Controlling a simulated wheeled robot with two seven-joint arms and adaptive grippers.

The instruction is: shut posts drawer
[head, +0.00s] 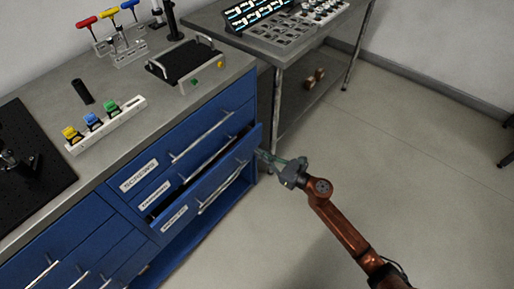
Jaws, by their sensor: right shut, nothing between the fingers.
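A blue drawer (222,178) in the bench's right-hand stack stands partly pulled out, with a dark gap above its front. Its front has a long silver handle and a white label whose text is too small to read surely. My right gripper (262,155) is shut and empty, at the right end of this drawer front. I cannot tell whether its fingertips touch the front. My left gripper is not in view.
The bench top (112,147) holds a rack of coloured blocks (104,124), a black plate device (186,62) and T-handled tools (108,14). A grey side table (290,50) stands at the back right.

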